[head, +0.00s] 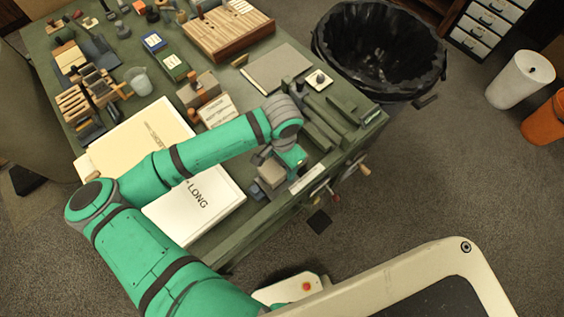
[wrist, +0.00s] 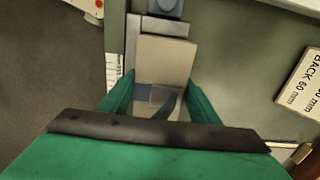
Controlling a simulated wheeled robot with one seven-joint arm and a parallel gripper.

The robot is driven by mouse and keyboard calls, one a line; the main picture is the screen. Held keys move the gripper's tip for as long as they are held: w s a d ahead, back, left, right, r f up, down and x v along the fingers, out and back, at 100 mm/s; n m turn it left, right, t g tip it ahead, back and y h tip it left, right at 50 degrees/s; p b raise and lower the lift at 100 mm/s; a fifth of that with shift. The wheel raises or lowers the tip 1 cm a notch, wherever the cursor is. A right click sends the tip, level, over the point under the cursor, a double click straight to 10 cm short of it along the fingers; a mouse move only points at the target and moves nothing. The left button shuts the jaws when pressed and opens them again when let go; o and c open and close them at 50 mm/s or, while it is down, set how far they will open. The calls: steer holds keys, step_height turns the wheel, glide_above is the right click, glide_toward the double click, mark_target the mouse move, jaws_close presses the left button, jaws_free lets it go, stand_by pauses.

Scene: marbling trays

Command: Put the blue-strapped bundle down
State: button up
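The bundle (wrist: 165,58) is a pale beige block with a grey-blue strap (wrist: 158,95) across its near part, seen in the wrist view. My gripper (wrist: 160,84) has one green finger on each side of it and appears shut on it. In the head view my gripper (head: 284,165) is over the front right part of the green bench (head: 240,222), with the bundle (head: 270,173) at its fingers. Whether the bundle's underside touches anything is hidden.
A white board marked LONG (head: 200,205) lies left of my gripper, partly under my arm. Green bars (head: 322,128) lie just behind it. A white label (head: 307,178) is at the bench's front edge. A black-lined bin (head: 380,50) stands beyond the bench.

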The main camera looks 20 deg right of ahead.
steer(key=shift+o, duration=1.1)
steer(key=shift+s+f, duration=0.1)
steer(key=shift+f, duration=0.1)
steer(key=shift+s, duration=0.1)
steer(key=shift+d, duration=0.1)
step_height(320, 180, up, 13)
steer(key=shift+r, duration=0.2)
